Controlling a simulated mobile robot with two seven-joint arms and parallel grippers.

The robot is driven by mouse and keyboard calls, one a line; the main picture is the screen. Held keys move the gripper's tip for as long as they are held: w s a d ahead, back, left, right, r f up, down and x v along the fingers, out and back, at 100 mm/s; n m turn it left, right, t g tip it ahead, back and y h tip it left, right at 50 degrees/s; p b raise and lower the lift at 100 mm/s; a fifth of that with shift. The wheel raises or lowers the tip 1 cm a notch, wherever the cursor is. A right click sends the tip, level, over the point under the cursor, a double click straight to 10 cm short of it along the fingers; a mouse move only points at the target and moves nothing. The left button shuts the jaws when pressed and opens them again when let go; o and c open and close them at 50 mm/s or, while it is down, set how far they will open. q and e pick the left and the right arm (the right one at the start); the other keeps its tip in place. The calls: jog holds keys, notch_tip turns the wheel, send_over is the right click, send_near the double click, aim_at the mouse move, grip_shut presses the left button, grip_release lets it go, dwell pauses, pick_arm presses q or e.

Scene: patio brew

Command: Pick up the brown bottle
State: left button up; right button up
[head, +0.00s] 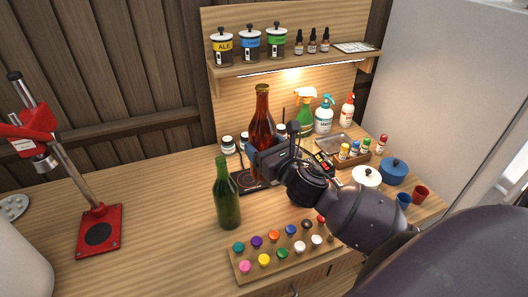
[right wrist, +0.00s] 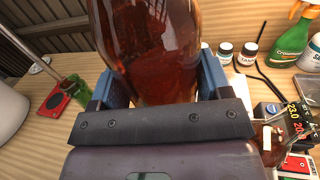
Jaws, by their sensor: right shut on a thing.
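The brown bottle (head: 262,116) stands upright in the head view, over the back middle of the wooden bench. My right gripper (head: 258,158) is shut on the brown bottle at its lower body. In the right wrist view the brown bottle (right wrist: 155,55) fills the space between the blue fingers of my right gripper (right wrist: 158,85). The bottle's base is hidden by the gripper, so I cannot tell whether it touches the surface below. My left gripper is not in view.
A green bottle (head: 228,195) stands just left of my right gripper. A rack of coloured caps (head: 282,275) lies at the front. A red bottle capper (head: 98,232) stands at the left. Spray bottles (head: 306,112) stand behind. The bench between capper and green bottle is clear.

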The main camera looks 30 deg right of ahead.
aim_at(270, 138)
jog(key=shift+r, duration=2.1)
